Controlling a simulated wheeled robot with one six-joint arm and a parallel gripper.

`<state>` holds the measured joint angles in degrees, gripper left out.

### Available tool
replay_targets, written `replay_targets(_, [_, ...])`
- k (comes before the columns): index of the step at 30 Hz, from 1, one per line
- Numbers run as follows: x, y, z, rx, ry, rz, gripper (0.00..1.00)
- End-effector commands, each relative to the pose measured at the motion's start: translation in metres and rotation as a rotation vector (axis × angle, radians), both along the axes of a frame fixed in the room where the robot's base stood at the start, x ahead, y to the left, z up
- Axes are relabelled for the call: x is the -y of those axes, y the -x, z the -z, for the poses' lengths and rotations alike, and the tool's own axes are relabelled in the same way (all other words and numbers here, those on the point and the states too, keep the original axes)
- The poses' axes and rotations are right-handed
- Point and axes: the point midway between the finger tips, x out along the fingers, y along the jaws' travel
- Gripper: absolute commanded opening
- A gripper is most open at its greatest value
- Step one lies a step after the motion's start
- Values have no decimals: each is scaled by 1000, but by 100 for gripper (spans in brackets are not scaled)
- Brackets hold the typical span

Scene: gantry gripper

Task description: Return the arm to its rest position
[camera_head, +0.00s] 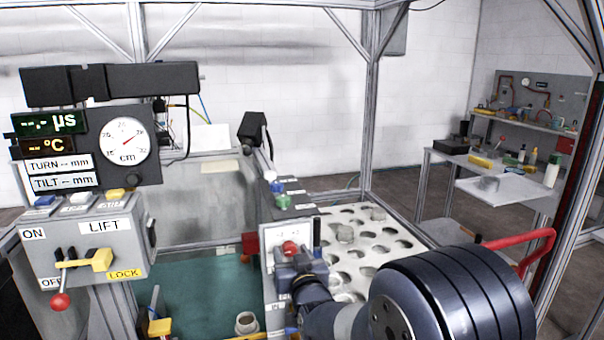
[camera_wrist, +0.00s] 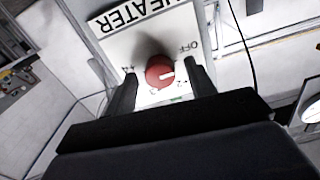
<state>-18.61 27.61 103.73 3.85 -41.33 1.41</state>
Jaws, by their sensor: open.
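My arm reaches in from the lower right of the head view, and my gripper (camera_head: 296,264) is at the front panel of a grey box. In the wrist view my open gripper (camera_wrist: 160,68) has one black finger on each side of a round red knob (camera_wrist: 160,71). I cannot tell whether the fingers touch it. The knob sits on a white plate (camera_wrist: 125,47) marked HEATER, with OFF and numbers around the knob. The knob also shows in the head view (camera_head: 290,248), just above my gripper.
A white tray with holes (camera_head: 375,245) lies behind my gripper, holding grey pieces. A control box marked LIFT (camera_head: 105,235) stands at left, with a gauge (camera_head: 123,141) above. A red bar (camera_head: 520,243) is at right. A teal surface (camera_head: 205,290) lies below.

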Motion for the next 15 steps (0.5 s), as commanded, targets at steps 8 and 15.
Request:
replay_targets(8, [11, 37, 1, 4, 6, 0, 52])
replay_targets(15, [14, 48, 0, 3, 7, 0, 52])
